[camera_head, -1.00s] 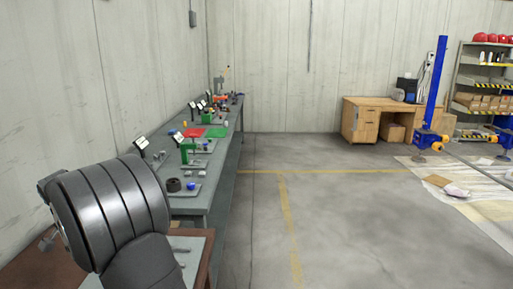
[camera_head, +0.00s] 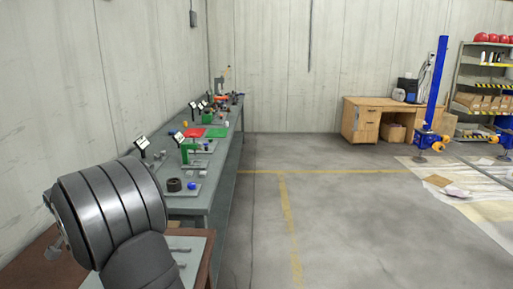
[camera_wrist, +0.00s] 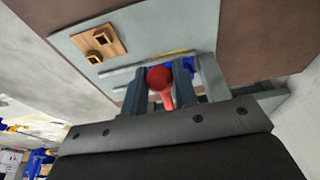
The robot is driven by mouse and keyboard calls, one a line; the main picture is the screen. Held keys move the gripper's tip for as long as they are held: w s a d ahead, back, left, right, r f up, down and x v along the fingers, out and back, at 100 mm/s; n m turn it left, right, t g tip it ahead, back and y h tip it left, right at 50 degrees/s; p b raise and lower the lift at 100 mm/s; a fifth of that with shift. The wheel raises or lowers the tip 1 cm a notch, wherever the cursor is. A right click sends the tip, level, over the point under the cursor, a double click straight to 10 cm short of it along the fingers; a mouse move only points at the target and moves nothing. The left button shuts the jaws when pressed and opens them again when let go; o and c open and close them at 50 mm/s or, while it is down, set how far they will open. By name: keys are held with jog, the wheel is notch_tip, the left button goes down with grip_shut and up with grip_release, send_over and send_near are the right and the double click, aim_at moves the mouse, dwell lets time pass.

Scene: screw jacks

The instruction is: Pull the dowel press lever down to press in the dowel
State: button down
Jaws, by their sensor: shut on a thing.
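In the wrist view, the red ball knob and red stem of the press lever (camera_wrist: 159,77) sit between the two dark fingers of my gripper (camera_wrist: 158,86). The fingers are shut on the lever from both sides. A grey upright of the press (camera_wrist: 211,77) stands just right of the fingers, with a blue part (camera_wrist: 191,66) beside it. I cannot make out the dowel for sure. In the head view my arm hides my gripper and the lever.
In the wrist view a thin metal bar (camera_wrist: 125,66) lies near the fingers. In the head view the brown table edge (camera_head: 205,258) is at lower left, and a long grey bench (camera_head: 228,160) with several fixtures runs along the wall.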

jog(key=shift+d+f, duration=0.1)
jog(key=shift+f, duration=0.15)
jog(key=shift+w+f, duration=0.2)
jog(key=shift+f, duration=0.35)
jog(key=shift+w+f, duration=0.3)
jog(key=shift+f, duration=0.35)
jog(key=shift+r, duration=0.1)
jog(key=shift+v, duration=1.3)
jog(key=shift+r, duration=0.1)
